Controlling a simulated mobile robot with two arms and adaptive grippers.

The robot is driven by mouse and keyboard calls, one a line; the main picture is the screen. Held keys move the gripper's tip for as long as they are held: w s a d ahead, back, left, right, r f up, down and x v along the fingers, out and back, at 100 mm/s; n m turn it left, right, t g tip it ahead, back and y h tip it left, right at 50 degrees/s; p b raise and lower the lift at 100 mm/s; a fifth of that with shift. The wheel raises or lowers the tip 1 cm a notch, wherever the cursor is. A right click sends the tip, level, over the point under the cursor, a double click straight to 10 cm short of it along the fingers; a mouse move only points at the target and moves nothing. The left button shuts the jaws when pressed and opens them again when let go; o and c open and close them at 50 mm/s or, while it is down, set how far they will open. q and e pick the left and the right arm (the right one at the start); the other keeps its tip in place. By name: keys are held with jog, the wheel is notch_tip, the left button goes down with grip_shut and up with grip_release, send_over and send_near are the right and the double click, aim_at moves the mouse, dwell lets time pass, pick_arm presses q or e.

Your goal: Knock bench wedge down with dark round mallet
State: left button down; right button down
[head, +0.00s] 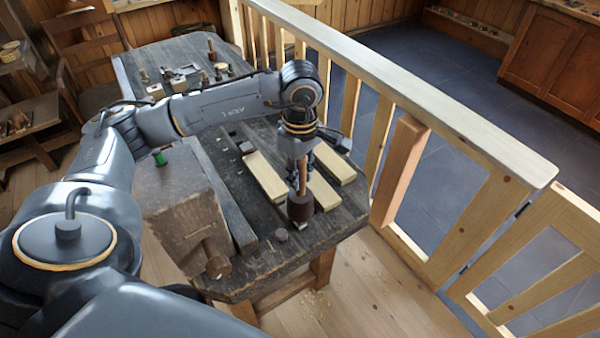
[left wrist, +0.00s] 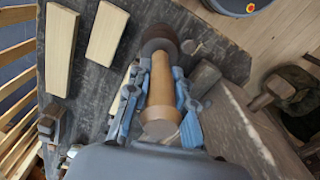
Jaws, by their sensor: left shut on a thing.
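My left gripper (head: 303,163) is over the dark workbench (head: 345,212), pointing down. It is shut on the tan handle of the dark round mallet (head: 300,207), whose dark brown head hangs below the fingers near the front edge. In the left wrist view the blue-grey fingers (left wrist: 158,100) lie on both sides of the handle, and the mallet head (left wrist: 158,36) is beyond them. A small pale piece (head: 302,226) shows just under the head and may be the bench wedge; the head hides most of it. I cannot tell whether they touch. My right gripper is out of view.
Pale boards (head: 265,178) lie on the bench around the mallet. A small dark round stub (head: 281,234) is left of the mallet head. A vise (head: 185,205) is at the bench's left side. A wooden railing (head: 430,100) runs along the right. Small tools lie at the far end.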

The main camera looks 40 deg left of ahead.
pick_arm(q)
jog(key=shift+f, duration=0.45)
jog(key=shift+r, duration=0.15)
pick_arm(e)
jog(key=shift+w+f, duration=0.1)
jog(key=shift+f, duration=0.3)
pick_arm(q)
jog(key=shift+r, duration=0.45)
jog(key=shift+r+p, duration=0.7)
jog(key=shift+r, duration=0.5)
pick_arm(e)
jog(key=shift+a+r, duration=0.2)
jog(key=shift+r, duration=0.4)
pick_arm(q)
jog(key=shift+f, duration=0.1)
